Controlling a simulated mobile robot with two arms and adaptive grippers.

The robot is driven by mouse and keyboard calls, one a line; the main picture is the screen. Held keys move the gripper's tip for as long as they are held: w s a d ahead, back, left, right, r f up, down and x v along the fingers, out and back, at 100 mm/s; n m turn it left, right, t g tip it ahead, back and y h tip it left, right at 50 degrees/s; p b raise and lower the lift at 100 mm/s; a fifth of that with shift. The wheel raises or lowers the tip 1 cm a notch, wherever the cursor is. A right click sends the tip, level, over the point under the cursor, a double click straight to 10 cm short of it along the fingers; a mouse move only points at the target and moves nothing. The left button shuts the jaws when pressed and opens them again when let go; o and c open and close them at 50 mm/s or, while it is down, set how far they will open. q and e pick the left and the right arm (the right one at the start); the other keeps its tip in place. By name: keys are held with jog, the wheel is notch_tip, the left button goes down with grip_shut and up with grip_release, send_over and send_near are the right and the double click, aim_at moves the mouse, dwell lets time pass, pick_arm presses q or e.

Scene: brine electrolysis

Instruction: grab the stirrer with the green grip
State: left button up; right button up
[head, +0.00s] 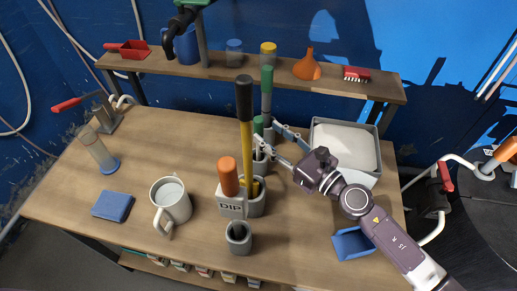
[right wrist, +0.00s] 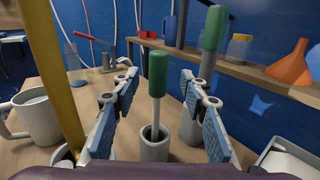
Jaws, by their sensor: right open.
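A stirrer with a green grip (right wrist: 158,73) stands upright in a small grey cup (right wrist: 154,145) in the right wrist view. In the head view its green grip (head: 258,124) shows above the cup (head: 260,164). A taller green-topped rod (head: 267,79) with a grey shaft stands just behind; it also shows in the right wrist view (right wrist: 214,28). My right gripper (head: 266,137) is open and empty at the stirrer. In the right wrist view its fingers (right wrist: 162,95) appear on either side of the green grip, with gaps. My left gripper is not in view.
A shelf (head: 220,74) runs behind.

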aim_at(262, 130)
jog(key=x, duration=0.4)
jog(key=shift+a+f+p, duration=0.15)
jog(key=shift+p, duration=0.2)
jog(key=shift+w+a+f, duration=0.1)
jog(key=shift+w+a, duration=0.15)
jog(key=c, duration=0.9)
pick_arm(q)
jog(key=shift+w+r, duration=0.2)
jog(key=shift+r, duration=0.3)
pick_arm(e)
grip_shut()
